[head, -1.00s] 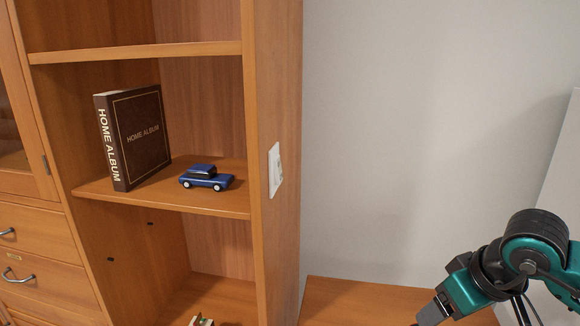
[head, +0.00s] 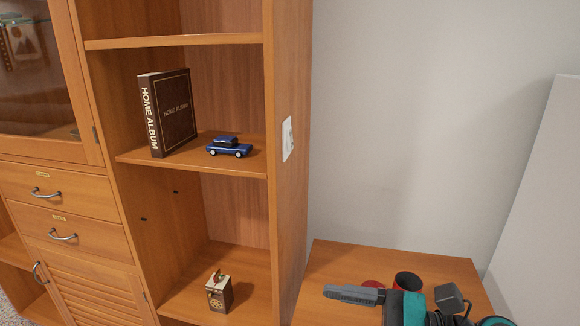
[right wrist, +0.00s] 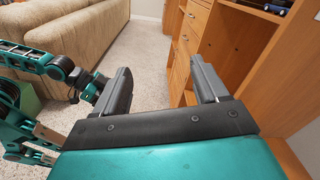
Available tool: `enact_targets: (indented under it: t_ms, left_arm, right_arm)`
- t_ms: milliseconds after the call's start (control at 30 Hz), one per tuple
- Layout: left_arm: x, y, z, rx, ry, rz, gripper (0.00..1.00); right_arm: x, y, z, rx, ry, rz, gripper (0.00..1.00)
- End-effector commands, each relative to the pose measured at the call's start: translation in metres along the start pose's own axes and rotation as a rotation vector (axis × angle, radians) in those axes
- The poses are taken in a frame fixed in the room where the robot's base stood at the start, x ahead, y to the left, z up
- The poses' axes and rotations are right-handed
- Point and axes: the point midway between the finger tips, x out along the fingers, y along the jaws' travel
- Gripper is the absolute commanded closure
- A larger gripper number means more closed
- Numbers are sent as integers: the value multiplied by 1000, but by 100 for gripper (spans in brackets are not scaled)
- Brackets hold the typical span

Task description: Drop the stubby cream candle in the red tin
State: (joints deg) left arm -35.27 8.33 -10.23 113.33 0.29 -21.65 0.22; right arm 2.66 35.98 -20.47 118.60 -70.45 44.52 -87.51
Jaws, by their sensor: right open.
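A red tin (head: 407,282) with a dark open top stands on the low wooden top, partly hidden behind my right gripper. A flat red piece (head: 373,284), perhaps its lid, shows beside it. My right gripper (head: 345,292) points left in front of them. In the right wrist view my right gripper (right wrist: 160,82) is open, with nothing between its fingers. My left arm shows at the left of that view; its gripper (right wrist: 96,86) is partly hidden behind a right finger, so its jaws are unclear. I see no cream candle in any view.
The low wooden top (head: 335,262) has bare room at its back left. A tall shelf unit (head: 290,200) stands left of it, holding a home album (head: 175,112), a blue toy car (head: 229,146) and a small decorated box (head: 219,292). A beige sofa (right wrist: 60,40) stands behind.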

Motion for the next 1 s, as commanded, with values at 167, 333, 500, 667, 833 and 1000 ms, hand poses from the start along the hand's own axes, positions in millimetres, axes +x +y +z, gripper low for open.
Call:
enact_targets:
  t_ms: [167, 333, 500, 667, 833, 1000]
  left_arm:
    - [-1, -2, 2, 1, -1, -6, 2]
    - [-2, -4, 4, 3, -4, -11, 2]
    - [-3, -6, 6, 4, -5, -16, 2]
    - [-3, -7, 7, 5, -5, -18, 2]
    - [-3, -7, 8, 5, -5, -19, 2]
    - [-3, -7, 8, 5, -5, -19, 2]
  right_arm:
    - [-18, -31, -19, 966, -345, -375, 27]
    - [-64, -29, -98, 1874, -752, -711, 27]
    - [-102, 34, -185, 2596, -1245, -1025, 27]
    - [-116, 91, -224, -2258, 1241, 941, 27]
    - [-119, 115, -236, -2079, 1215, 889, 27]
    - [-119, 115, -236, -2074, 1213, 887, 27]
